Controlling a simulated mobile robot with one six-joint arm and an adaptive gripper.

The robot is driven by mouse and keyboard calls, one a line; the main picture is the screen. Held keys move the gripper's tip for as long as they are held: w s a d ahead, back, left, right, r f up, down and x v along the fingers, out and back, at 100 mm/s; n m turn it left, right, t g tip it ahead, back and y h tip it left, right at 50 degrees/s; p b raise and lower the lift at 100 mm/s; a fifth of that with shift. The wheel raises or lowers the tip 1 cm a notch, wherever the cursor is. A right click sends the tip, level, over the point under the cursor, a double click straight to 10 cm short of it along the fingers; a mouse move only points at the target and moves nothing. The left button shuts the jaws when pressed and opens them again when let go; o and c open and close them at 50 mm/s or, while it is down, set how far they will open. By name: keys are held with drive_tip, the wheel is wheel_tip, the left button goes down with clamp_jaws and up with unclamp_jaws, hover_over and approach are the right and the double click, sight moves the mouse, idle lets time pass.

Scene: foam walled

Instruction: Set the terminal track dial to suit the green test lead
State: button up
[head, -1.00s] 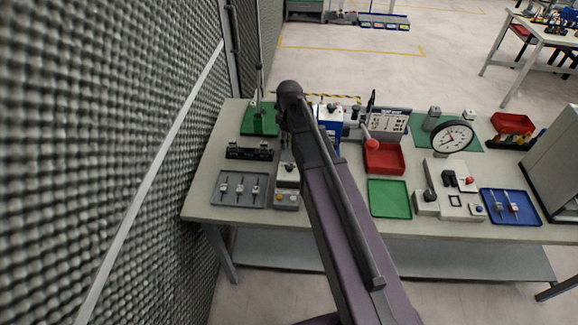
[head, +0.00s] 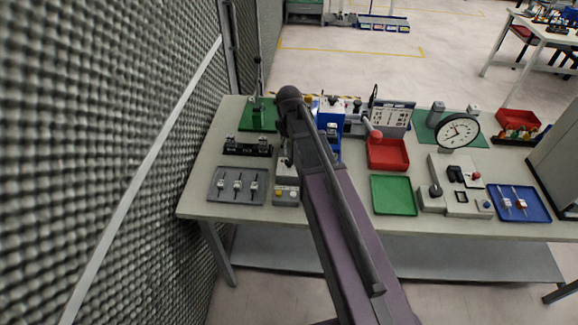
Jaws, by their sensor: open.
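A black rail with small upright fittings (head: 248,149) lies at the left of the bench and may be the terminal track. I cannot make out a dial on it. A large round white-faced gauge with a needle (head: 457,132) stands at the back right. I cannot pick out a green test lead at this size. My dark and purple arm crosses the middle of the view. My gripper is not visible.
The bench (head: 345,210) stands beside a foam wall (head: 100,150) at left. It holds a grey tray of small parts (head: 223,199), a green tray (head: 393,195), a red bin (head: 388,154), a blue tray (head: 535,215), a printed board (head: 398,117) and a blue device (head: 331,106).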

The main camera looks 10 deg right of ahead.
sight(289, 161)
drive_tip(key=shift+f+b, duration=3.9)
drive_tip(key=shift+f, duration=0.3)
clamp_jaws()
